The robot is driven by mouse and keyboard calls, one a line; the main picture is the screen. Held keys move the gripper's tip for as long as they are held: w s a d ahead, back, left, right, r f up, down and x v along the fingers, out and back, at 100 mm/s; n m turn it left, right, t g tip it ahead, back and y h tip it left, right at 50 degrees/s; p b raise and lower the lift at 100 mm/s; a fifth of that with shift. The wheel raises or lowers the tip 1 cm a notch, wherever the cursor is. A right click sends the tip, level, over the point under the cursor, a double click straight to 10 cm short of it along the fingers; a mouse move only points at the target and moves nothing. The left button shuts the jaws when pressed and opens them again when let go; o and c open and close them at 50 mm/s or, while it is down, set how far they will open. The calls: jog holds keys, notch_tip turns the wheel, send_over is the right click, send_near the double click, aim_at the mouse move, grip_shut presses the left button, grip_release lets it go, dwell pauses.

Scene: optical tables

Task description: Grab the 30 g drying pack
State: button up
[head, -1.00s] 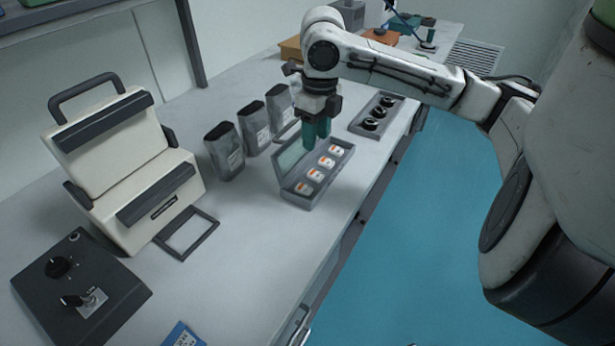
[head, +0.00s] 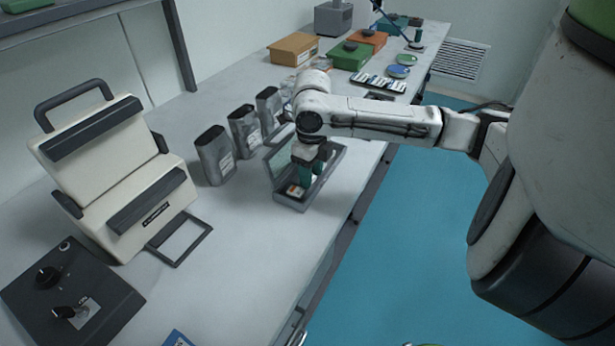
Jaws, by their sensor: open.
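An open grey case (head: 291,204) lies on the table. In it, a small white piece with an orange mark (head: 295,190) shows at the near end; the rest of its row is hidden by my gripper. My gripper (head: 304,177) points down into the case with its teal fingers open, close to that piece; I cannot tell whether they touch it. Three upright grey pouches with pale labels, the nearest pouch (head: 213,156), the middle pouch (head: 245,132) and the far pouch (head: 268,108), stand left of the case. No label is readable, so I cannot tell which thing is the 30 g drying pack.
A cream device with a handle (head: 110,165), a dark frame (head: 179,240) and a dark control box (head: 65,295) stand at the left. Orange-tan (head: 293,48) and green (head: 348,55) boxes stand at the back. Bare table lies in front of the case.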

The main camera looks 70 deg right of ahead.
jog(key=shift+f, duration=0.1)
jog(key=c, duration=0.8)
jog(key=shift+r, duration=0.7)
jog(key=s+a+r+p, duration=0.9)
jog(key=a+r+p, duration=0.1)
jog(key=r+p, duration=0.1)
jog(key=shift+s+r+p, duration=0.35)
jog(key=shift+r+p, duration=0.05)
jog(key=shift+p, duration=0.05)
